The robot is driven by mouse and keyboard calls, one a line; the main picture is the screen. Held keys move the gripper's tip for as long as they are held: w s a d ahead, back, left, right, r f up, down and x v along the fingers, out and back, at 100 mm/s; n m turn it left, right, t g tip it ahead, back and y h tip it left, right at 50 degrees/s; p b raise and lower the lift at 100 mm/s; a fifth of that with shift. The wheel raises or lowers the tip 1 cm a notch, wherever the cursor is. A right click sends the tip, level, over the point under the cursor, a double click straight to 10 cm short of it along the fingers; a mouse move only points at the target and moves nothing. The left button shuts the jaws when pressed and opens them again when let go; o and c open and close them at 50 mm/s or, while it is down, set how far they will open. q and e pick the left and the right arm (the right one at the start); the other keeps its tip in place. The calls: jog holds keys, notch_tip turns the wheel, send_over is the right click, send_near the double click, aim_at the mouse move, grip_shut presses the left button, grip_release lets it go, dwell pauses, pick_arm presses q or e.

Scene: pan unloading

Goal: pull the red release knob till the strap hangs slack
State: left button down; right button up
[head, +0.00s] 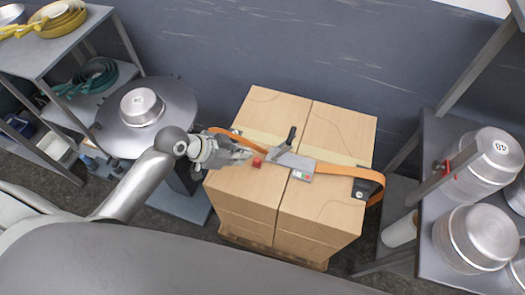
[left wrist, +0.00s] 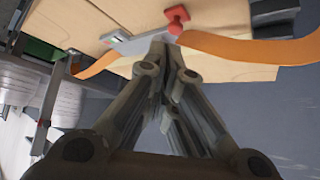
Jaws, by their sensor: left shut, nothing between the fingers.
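Cardboard boxes (head: 255,105) stand together on a wooden pallet (head: 275,250). An orange strap (head: 335,170) runs across their top, bowing out in a loop past the right edge; it also curves across the left wrist view (left wrist: 235,48). A grey metal buckle (head: 302,166) with a dark lever (head: 289,138) sits on the strap. The red release knob (head: 257,162) is at the buckle's left end, and at the top of the left wrist view (left wrist: 177,16). My left gripper (head: 247,154) is shut and empty, its tips close to the knob; contact is unclear. My right gripper is out of view.
A round grey stand with a metal pan (head: 141,106) is left of the boxes, near my left arm. A shelf with pans (head: 58,18) is at far left. A rack with large pots (head: 475,235) is at right. A dark wall stands behind.

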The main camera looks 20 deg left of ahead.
pick_arm(q)
jog(key=w, duration=0.2)
jog(key=p, duration=0.1)
send_over(262, 161)
jog(key=shift+h, duration=0.3)
notch_tip(262, 161, down, 6)
jog(key=shift+w+d+f, duration=0.1)
jog(key=shift+f, duration=0.1)
